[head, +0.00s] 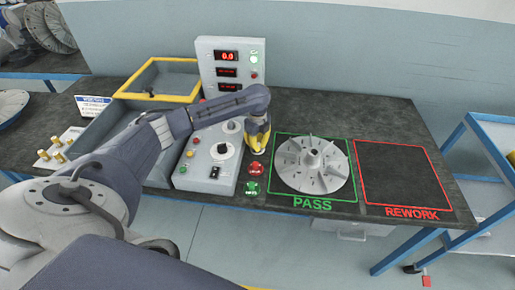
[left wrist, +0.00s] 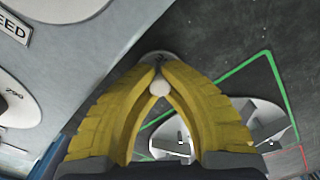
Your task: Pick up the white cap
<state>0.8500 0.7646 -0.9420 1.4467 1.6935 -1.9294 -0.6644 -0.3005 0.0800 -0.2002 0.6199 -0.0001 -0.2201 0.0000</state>
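The white cap (left wrist: 160,89) shows in the left wrist view as a small round white piece between the yellow fingers, close to their tips. My left gripper (left wrist: 159,64) has its fingers drawn together, one against each side of the cap. In the head view my left gripper (head: 259,147) points down at the bench between the control panel and the green PASS square; its fingers hide the cap there. I cannot tell whether the cap is clear of the surface below. My right gripper is in neither view.
A grey fan wheel (head: 313,165) lies in the PASS square. The red REWORK square (head: 404,176) is empty. Red (head: 255,168) and green (head: 251,188) buttons sit just in front of my gripper. The control panel (head: 213,158) and a yellow-rimmed bin (head: 160,97) stand left.

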